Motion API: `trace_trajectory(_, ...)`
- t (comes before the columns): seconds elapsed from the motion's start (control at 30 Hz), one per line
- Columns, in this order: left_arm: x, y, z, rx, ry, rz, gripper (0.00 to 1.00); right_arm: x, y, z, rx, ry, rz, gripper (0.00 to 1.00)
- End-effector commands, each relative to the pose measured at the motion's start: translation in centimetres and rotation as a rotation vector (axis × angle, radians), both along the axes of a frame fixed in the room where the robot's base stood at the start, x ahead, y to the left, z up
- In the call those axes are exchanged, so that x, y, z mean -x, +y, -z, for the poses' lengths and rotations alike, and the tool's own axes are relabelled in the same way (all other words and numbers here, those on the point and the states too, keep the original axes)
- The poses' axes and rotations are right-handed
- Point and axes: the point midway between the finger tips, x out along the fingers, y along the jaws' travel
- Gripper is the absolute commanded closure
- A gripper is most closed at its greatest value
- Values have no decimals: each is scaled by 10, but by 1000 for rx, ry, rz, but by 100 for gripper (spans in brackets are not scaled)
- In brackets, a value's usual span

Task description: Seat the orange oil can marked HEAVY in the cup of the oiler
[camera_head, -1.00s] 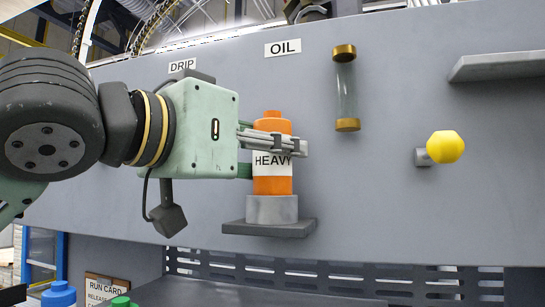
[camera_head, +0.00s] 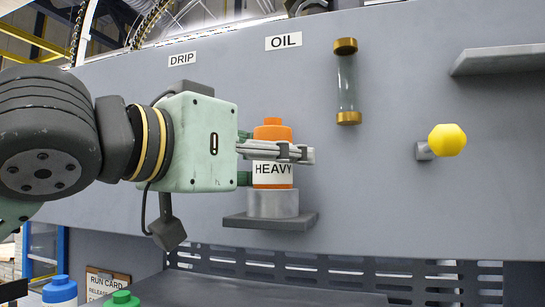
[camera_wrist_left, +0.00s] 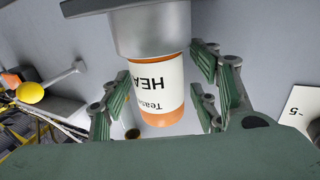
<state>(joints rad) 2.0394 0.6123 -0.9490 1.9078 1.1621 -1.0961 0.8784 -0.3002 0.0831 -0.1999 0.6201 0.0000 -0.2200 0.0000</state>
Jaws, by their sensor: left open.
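The orange oil can marked HEAVY (camera_head: 272,177) stands upright in the grey cup of the oiler (camera_head: 272,205), its lower end hidden inside the cup. In the left wrist view the can (camera_wrist_left: 160,90) appears upside down, with a thin orange band between its white label and the cup (camera_wrist_left: 160,35). My left gripper (camera_head: 300,153) is open around the upper part of the can. In the left wrist view, its green fingers stand apart on both sides of the can with visible gaps. My right gripper is not in view.
The cup sits on a dark shelf (camera_head: 270,222) on the grey panel, under the OIL sign (camera_head: 283,42). A sight glass (camera_head: 346,85) and a yellow knob (camera_head: 447,140) are to the right. Blue-capped (camera_head: 60,290) and green-capped (camera_head: 122,299) containers are at bottom left.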

Motion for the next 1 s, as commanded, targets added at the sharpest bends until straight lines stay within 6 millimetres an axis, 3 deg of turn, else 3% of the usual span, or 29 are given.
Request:
trace_trajectory(0.17,3,3,-3,1,-2,-1,44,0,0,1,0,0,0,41)
trace_trajectory(0.7,81,70,-1,1,-2,-2,44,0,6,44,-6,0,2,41)
trace_trajectory(1.0,92,78,-3,0,0,-1,44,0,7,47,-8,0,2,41)
